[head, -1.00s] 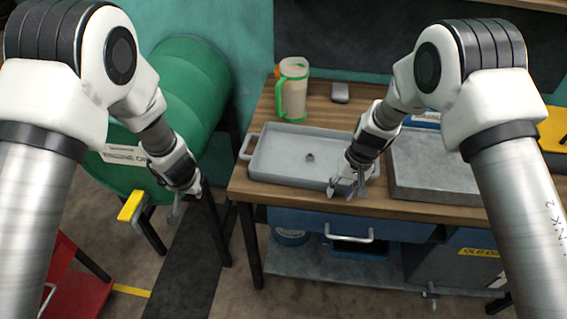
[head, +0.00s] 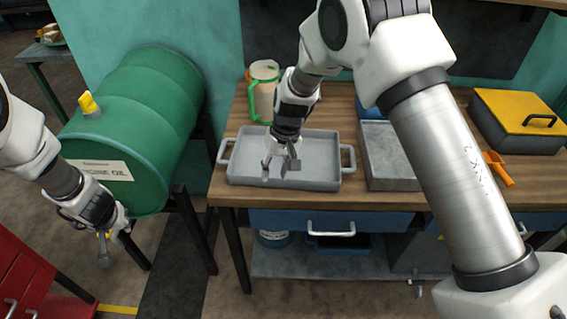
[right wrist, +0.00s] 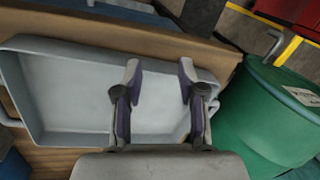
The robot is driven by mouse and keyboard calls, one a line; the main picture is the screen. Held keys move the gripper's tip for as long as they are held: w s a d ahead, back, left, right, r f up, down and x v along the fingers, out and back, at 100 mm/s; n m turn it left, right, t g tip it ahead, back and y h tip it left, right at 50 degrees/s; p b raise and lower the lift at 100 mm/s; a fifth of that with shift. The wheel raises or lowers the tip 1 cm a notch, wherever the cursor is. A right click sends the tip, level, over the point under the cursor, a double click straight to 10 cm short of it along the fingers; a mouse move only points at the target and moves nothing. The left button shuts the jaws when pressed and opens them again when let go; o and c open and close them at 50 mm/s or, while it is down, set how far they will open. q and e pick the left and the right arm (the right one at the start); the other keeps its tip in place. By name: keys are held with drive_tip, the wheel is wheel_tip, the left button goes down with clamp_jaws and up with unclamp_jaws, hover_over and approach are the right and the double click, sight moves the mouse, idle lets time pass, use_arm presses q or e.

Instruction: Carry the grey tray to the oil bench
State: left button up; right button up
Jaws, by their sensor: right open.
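The grey tray (head: 320,168) lies flat on the wooden workbench in the head view, with a handle at each end. It fills much of the right wrist view (right wrist: 75,100). My right gripper (head: 281,168) is open over the tray's middle to near side in the head view, fingers pointing down. Its two fingers (right wrist: 160,80) stand apart with nothing between them in the right wrist view; I cannot tell whether they touch the tray. My left gripper (head: 105,252) hangs in front of the green drum, away from the bench; its finger opening is unclear.
The green oil drum (head: 150,100) lies on a stand left of the bench. A jug with a green handle (head: 263,92) stands behind the tray. A grey metal block (head: 390,158), a yellow-lidded box (head: 518,110) and an orange scoop (head: 498,168) are to the right. A red cabinet (head: 25,275) is lower left.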

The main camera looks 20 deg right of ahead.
wheel_tip(320, 180, up, 6)
drive_tip(key=d, duration=0.1)
drive_tip(key=shift+d, duration=0.25)
